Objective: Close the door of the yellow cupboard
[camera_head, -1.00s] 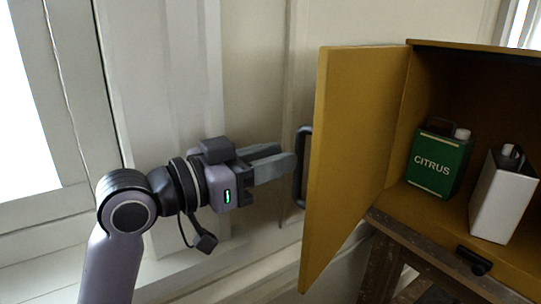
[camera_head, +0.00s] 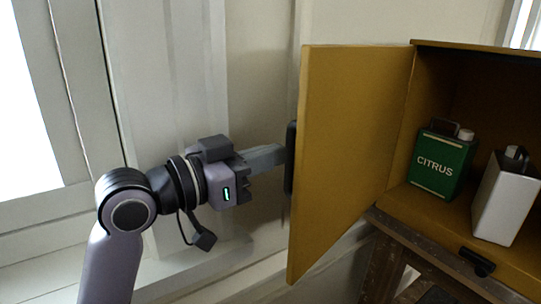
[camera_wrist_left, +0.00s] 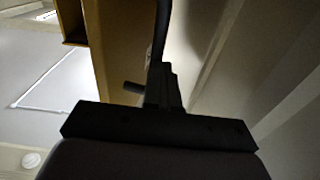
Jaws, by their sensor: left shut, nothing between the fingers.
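The yellow cupboard (camera_head: 470,50) stands at the right in the head view. Its yellow door (camera_head: 350,150) stands open, hinged on the left side, with its inner face in view. The dark handle (camera_head: 290,165) on the door's outer side is partly hidden by the door's free edge. My left gripper (camera_head: 280,153) is shut and empty, with its fingertips at the handle; I cannot tell whether they touch it. In the left wrist view, the fingers (camera_wrist_left: 165,88) are close to the dark curved handle (camera_wrist_left: 161,30), beside the door (camera_wrist_left: 108,45). My right gripper is out of view.
A green CITRUS can (camera_head: 440,162) and a white container (camera_head: 505,200) stand inside the cupboard. A small black part (camera_head: 477,262) sits at its front edge. A dark wooden stand (camera_head: 395,250) is below. A pale panelled wall (camera_head: 255,60) lies behind my left arm.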

